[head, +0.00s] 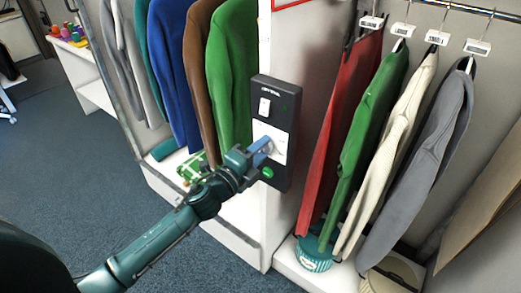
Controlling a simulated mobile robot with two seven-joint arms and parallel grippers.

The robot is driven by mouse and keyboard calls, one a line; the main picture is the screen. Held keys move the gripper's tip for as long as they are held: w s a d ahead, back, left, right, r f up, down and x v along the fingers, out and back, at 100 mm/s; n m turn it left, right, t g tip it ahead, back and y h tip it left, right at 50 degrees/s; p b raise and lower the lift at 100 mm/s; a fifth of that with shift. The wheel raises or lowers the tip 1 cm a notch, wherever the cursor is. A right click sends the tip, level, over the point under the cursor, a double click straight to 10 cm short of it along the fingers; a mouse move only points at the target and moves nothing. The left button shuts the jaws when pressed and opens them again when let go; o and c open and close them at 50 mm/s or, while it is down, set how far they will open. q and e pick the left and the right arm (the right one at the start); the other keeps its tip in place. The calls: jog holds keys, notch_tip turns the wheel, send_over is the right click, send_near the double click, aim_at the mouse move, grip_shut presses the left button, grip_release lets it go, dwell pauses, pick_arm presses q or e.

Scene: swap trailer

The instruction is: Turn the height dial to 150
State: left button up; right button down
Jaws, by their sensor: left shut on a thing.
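A dark control panel (282,97) is fixed upright on the end of a white partition, near the middle of the head view. It has a white switch (264,106) near the top, a white plate (276,136) in its middle and a green round button (268,173) below. My left gripper (264,147) reaches the panel from the lower left and is shut on the height dial at the white plate. The fingers mostly cover the dial, and I cannot read its setting. My right gripper is not in view.
Garments hang left of the panel, including a green one (232,75), and right of it, including a red one (342,130). A teal round container (314,255) stands on the low shelf at the right. The blue carpet (60,170) is clear at the left.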

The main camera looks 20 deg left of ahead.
pick_arm(q)
jog(key=shift+m, duration=0.4)
jog(key=o, duration=1)
jog(key=b+v, duration=0.2)
jog(key=v, duration=1.1)
jog(key=shift+s, duration=0.1)
